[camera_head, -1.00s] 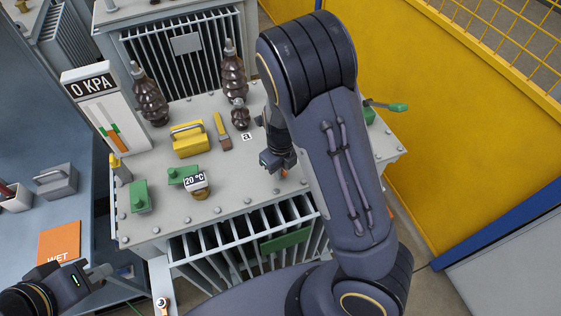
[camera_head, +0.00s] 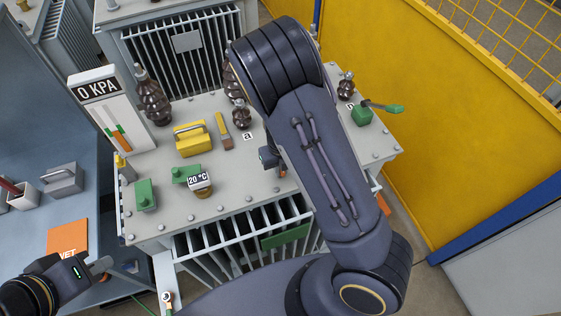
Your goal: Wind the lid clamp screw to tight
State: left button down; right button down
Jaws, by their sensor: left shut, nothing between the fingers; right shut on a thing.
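The grey tank lid (camera_head: 235,205) fills the middle of the head view, with bolts along its edge. My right gripper (camera_head: 272,164) is low over the lid's front right part and is shut on the lid clamp screw. The upper arm and forearm hide most of the screw and part of the fingers; only a small orange bit (camera_head: 283,172) shows beside them. How far the screw is wound cannot be seen. My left gripper (camera_head: 103,266) is shut and empty at the lower left, beside the orange WET card (camera_head: 68,237), away from the lid.
On the lid stand a yellow toolbox-like block (camera_head: 192,141), a brush (camera_head: 224,133), brown insulators (camera_head: 153,98), green blocks (camera_head: 146,195), a 20 °C gauge (camera_head: 200,184) and a green-handled valve (camera_head: 363,114). A 0 KPA panel (camera_head: 112,115) rises at left. A yellow barrier (camera_head: 450,130) bounds the right.

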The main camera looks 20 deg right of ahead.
jog(key=shift+r+m+p, duration=0.2)
jog(key=shift+m+p, duration=0.25)
jog(key=shift+m, duration=0.25)
jog(key=shift+f+m+p, duration=0.15)
jog(key=shift+m+p, duration=0.15)
jog(key=shift+m, duration=0.4)
jog(key=shift+w, duration=0.1)
jog(key=c, duration=1.4)
grip_release()
notch_tip(320, 180, up, 8)
jog(key=shift+f, duration=0.1)
jog(key=shift+c, duration=0.6)
